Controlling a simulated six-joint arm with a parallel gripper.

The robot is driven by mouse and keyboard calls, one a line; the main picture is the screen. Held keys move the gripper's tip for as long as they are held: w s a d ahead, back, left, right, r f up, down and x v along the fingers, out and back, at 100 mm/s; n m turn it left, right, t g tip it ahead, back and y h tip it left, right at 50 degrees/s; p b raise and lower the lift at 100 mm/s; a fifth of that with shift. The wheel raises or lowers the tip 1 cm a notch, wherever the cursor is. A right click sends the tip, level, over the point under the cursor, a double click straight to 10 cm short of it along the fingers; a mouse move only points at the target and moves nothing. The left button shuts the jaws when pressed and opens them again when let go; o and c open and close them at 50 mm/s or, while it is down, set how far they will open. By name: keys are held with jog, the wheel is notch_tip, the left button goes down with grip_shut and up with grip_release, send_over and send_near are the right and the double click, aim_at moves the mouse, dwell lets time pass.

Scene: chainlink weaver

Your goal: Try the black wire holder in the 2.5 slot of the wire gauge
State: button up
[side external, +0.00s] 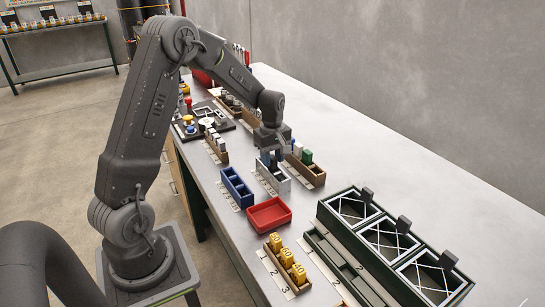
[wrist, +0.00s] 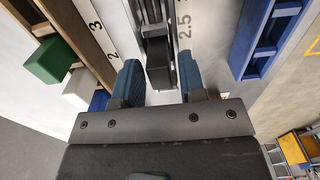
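The black wire holder (wrist: 158,66) stands at the light grey wire gauge (side external: 275,183); the 2.5 label (wrist: 184,38) lies beside it in the wrist view. How deep the holder sits in a slot I cannot tell. My gripper (wrist: 160,80) is low over the gauge, with one blue-padded finger on each side of the holder. Narrow gaps show between the pads and the holder, so the fingers look open around it. In the side view my gripper (side external: 273,157) hides most of the holder and the far end of the gauge.
A wooden rack (side external: 311,178) with green, white and blue blocks stands close on the right. A blue slotted tray (side external: 237,188) is close on the left. A red tray (side external: 269,214), yellow blocks (side external: 288,258) and green-framed bins (side external: 345,235) stand nearer. The bench is clear at right.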

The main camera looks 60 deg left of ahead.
jog(key=shift+o, duration=1.1)
jog(key=shift+r, duration=0.15)
notch_tip(320, 180, up, 14)
jog(key=shift+f, duration=0.2)
jog(key=s+d+r+m+t, duration=0.1)
jog(key=s+d+r+m, duration=0.25)
jog(key=d, duration=0.25)
jog(key=s+d+r+m+t, duration=0.1)
jog(key=s+d+r+m, duration=0.1)
jog(key=s+d+m, duration=0.3)
jog(key=s+d+f+m+t, duration=0.1)
jog(key=s+d+m+t, duration=0.2)
jog(key=s+d+m, duration=0.6)
jog(key=s+d, duration=0.1)
jog(key=s, duration=0.1)
jog(key=shift+s+f+t, duration=0.3)
jog(key=shift+s+f, duration=0.05)
